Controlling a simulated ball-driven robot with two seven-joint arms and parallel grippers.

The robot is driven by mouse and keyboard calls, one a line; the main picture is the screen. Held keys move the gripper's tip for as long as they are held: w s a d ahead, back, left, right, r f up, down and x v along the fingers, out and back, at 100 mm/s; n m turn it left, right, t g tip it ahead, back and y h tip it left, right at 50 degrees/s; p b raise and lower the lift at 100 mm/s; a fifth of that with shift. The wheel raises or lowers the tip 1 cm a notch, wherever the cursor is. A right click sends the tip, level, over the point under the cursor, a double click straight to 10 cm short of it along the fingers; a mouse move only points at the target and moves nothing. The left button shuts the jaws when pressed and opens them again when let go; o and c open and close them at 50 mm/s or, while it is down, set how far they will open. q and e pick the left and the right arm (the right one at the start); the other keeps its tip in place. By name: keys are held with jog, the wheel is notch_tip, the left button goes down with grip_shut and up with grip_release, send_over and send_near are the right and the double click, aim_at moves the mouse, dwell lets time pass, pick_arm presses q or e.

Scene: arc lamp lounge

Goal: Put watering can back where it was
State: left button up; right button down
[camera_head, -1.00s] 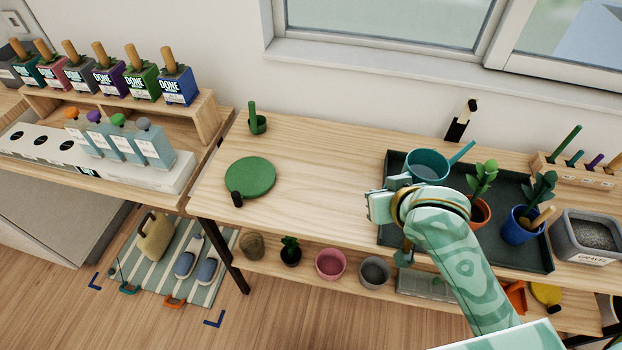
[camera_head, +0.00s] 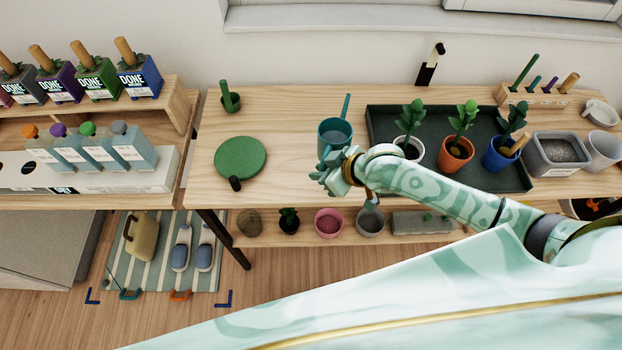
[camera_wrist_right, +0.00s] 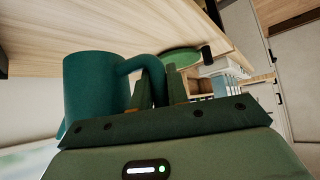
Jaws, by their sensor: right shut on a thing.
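The teal watering can (camera_head: 335,133) has its spout pointing to the back. In the head view it is over the bare tabletop, just left of the dark tray (camera_head: 375,120). My right gripper (camera_head: 333,172) is at its front side. In the right wrist view the can (camera_wrist_right: 92,88) shows large, and the gripper's fingers (camera_wrist_right: 160,88) are shut on its handle. I cannot tell whether the can's base touches the table. My left gripper is not in view.
A round green disc (camera_head: 240,158) lies left of the can, with a small green pot (camera_head: 230,98) behind it. Potted plants stand in the tray, including a terracotta pot (camera_head: 455,155). A gravel tub (camera_head: 556,153) is farther right. Bare tabletop lies between disc and tray.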

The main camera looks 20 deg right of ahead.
jog(key=x, duration=0.1)
jog(key=b+x, duration=0.1)
jog(key=x, duration=0.2)
jog(key=shift+w+d+f, duration=0.1)
jog(key=shift+w+f, duration=0.05)
jog(key=shift+f, duration=0.4)
jog(key=shift+w+f+b, duration=0.1)
jog(key=shift+f+b, duration=0.65)
jog(key=shift+f, duration=0.85)
jog(key=shift+f, duration=0.15)
jog(key=c, duration=1.4)
grip_release()
jog(key=shift+o, duration=0.2)
jog(key=shift+r, duration=0.3)
jog(key=p+v, duration=0.4)
jog(key=v, duration=0.7)
jog(key=shift+s+d+r, duration=0.15)
jog(key=shift+s, duration=0.25)
